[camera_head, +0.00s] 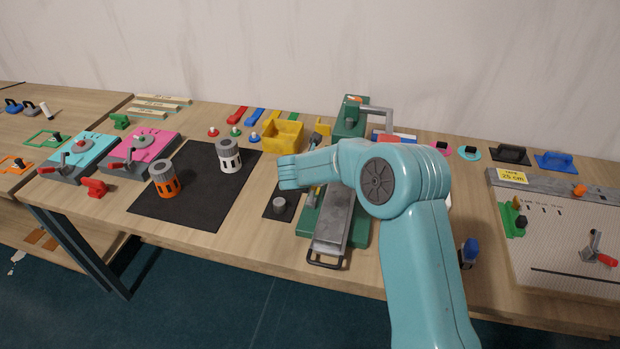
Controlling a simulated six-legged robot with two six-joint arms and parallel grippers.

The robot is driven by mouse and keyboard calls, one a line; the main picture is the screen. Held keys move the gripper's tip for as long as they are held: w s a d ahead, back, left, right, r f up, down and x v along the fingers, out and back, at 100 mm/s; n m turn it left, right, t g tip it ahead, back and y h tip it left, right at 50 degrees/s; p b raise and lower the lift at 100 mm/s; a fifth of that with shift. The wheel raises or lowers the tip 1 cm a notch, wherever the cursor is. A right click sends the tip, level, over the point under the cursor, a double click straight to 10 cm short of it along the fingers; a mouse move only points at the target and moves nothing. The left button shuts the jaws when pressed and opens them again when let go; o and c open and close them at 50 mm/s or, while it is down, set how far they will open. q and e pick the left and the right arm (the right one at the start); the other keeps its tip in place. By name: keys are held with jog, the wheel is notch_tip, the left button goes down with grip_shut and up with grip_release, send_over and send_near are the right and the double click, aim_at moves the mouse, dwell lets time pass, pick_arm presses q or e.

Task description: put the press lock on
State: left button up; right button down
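The green press (345,120) stands upright at the middle of the table, with a grey lever at its top and a long grey bed (334,220) running toward the front edge. My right arm comes in from the bottom right and crosses over the press. Its teal end (291,172) is left of the press column, above the table. I cannot make out finger positions or anything held there. A small yellow and dark part (313,193) shows just under this arm, beside the press bed. I cannot identify a press lock for certain. My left gripper is not in view.
A grey cylinder on a dark pad (279,206) lies left of the press. A black mat (205,205) holds an orange-grey canister (166,181) and a white-grey one (229,157). A yellow bin (282,136) stands behind. A pegboard panel (560,245) is at right.

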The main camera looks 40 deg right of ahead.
jog(key=shift+w+d, duration=0.15)
jog(key=shift+d, duration=0.05)
dwell(0.5)
jog(key=shift+a+r, duration=0.1)
